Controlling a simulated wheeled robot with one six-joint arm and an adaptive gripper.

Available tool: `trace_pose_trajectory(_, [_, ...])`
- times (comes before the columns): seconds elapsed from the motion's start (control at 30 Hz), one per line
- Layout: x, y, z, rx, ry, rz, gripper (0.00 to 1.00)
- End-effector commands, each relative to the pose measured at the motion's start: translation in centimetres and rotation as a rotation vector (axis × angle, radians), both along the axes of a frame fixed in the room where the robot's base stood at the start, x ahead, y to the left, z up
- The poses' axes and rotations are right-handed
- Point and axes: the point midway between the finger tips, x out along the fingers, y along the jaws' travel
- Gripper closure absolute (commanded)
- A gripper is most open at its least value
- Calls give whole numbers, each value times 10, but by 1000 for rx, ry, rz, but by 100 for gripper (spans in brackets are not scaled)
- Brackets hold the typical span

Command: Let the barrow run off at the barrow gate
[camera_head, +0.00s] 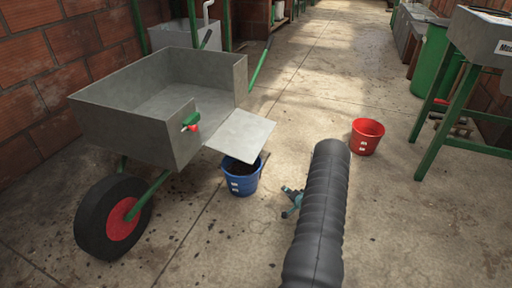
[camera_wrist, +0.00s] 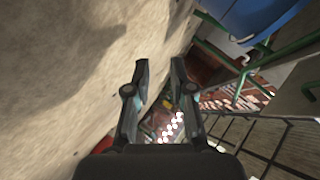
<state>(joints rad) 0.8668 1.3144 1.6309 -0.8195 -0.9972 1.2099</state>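The grey metal barrow (camera_head: 215,75) stands at left in the head view, with a black wheel, red hub and green frame. A flat sloping plate (camera_head: 240,136) sticks out from its front right side. A small green and red handle (camera_head: 191,122) sits on the front wall beside the plate. A blue bucket (camera_head: 243,186) with dark matter in it stands below the plate's lower edge. My gripper (camera_head: 288,201) is low, right of the blue bucket and apart from it, partly hidden by my arm. In the wrist view my gripper (camera_wrist: 160,72) is open, with nothing between its fingers.
A red bucket (camera_head: 367,136) stands on the floor right of my arm. A green-legged grey table (camera_head: 478,40) and a green bin (camera_head: 432,65) line the right side. A brick wall (camera_head: 60,60) is behind the barrow.

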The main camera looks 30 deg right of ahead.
Motion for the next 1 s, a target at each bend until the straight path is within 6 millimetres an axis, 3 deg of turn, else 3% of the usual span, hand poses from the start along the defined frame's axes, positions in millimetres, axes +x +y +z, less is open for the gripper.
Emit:
trace_pose_trajectory(0.07, [15, 9, 15, 87, -148, 28, 77])
trace_pose_trajectory(0.2, [36, 21, 77, 261, -416, 120, 77])
trace_pose_trajectory(0.3, [38, 33, 116, 404, -565, 199, 77])
trace_pose_trajectory(0.43, [29, 46, 149, 591, -681, 276, 77])
trace_pose_trajectory(0.53, [25, 48, 160, 682, -719, 296, 77])
trace_pose_trajectory(0.73, [32, 50, 163, 727, -713, 292, 77])
trace_pose_trajectory(1.0, [72, 60, 178, 723, -713, 294, 77])
